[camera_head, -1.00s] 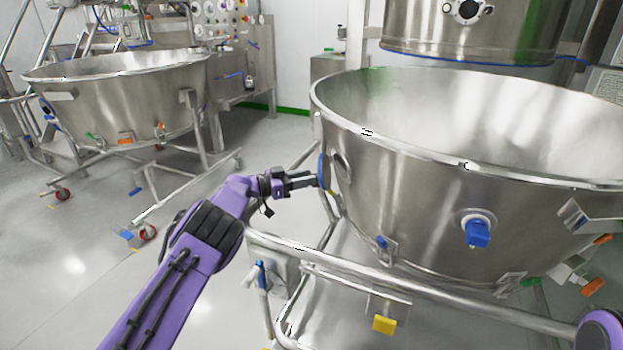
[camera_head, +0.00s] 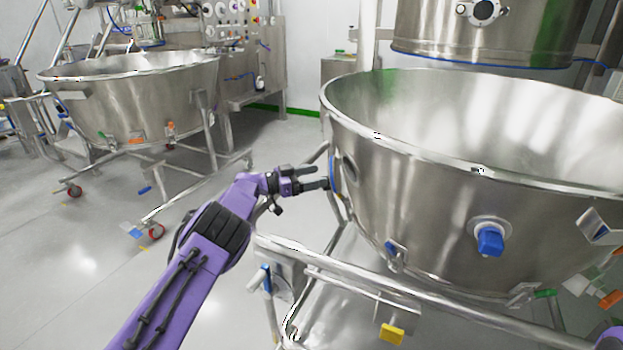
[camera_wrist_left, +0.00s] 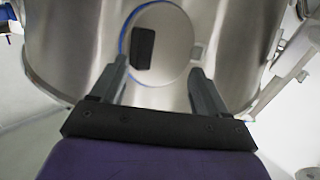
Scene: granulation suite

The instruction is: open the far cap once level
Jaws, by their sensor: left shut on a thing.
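The far cap (camera_wrist_left: 174,62) is a round metal disc with a blue edge and a dark block on its face. It is on the side of the large steel bowl (camera_head: 440,200). In the head view its blue edge (camera_head: 332,170) shows nearly edge-on at the bowl's left side, beside a round port. My left gripper (camera_head: 322,180) reaches it from the left, shut on the cap. In the left wrist view its fingers (camera_wrist_left: 160,85) stand apart on either side of the disc's lower part; the exact contact is unclear. My right gripper is out of view.
A blue-handled cap (camera_head: 490,240) sits on the bowl's front. A tubular frame rail (camera_head: 400,290) with a yellow tag (camera_head: 391,333) runs below. A second wheeled bowl (camera_head: 140,100) stands at the left back. The floor between the bowls is open.

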